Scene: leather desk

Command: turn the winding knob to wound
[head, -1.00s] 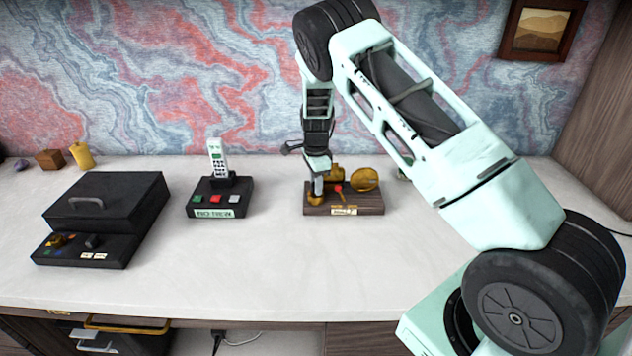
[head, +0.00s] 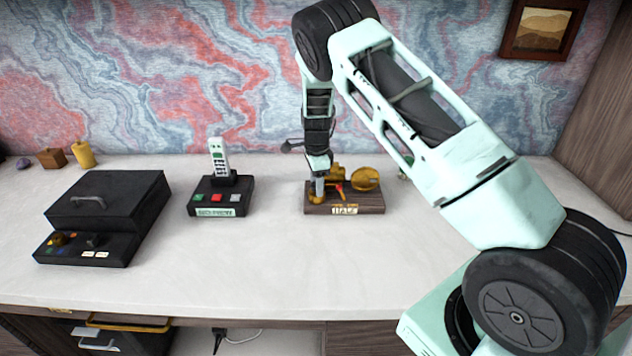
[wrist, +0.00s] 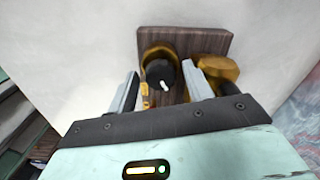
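The winding device is a dark wooden block (head: 372,205) with brass parts, on the desk at centre. In the wrist view, its black round knob (wrist: 161,74) with a white pointer mark sits in a brass ring (wrist: 150,54). The white mark points down and slightly right in that view. My gripper (wrist: 160,82) is over the knob, one pale finger on each side. Narrow gaps seem to show between fingers and knob, so it looks open. In the head view my gripper (head: 318,186) is at the block's left end and hides the knob.
A round brass part (head: 366,179) and a small red piece (head: 339,187) are right of my gripper. A pale label (head: 344,210) is on the block's front. A phone on a black base (head: 220,197) and a black lidded box (head: 105,205) stand left. Desk between them is clear.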

